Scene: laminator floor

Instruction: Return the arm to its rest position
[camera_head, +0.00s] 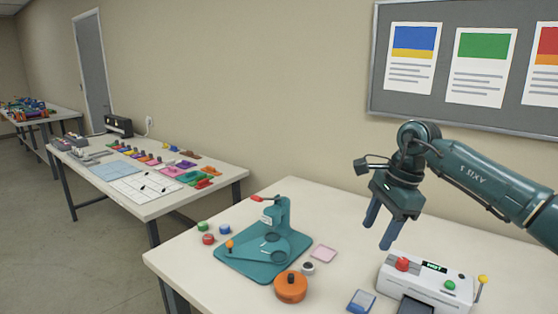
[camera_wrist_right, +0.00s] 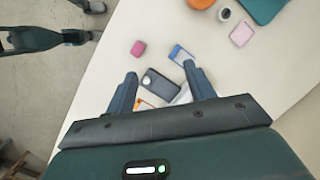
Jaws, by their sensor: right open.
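My right arm (camera_head: 482,182) comes in from the right edge of the head view. My right gripper (camera_head: 379,236) hangs above the near table with its fingers pointing down and apart. It is open, with nothing held between the fingers. It also shows in the right wrist view (camera_wrist_right: 160,72), where the fingers frame a dark grey device (camera_wrist_right: 161,86) on the tabletop beyond them. My left gripper does not show in the head view.
The near table (camera_head: 335,200) holds a teal press (camera_head: 262,262), an orange round part (camera_head: 291,287), a pink square (camera_head: 323,254), a blue-and-white piece (camera_head: 361,301) and a white machine (camera_head: 428,283) with a red button. Its back strip is clear. A board (camera_head: 450,65) hangs behind.

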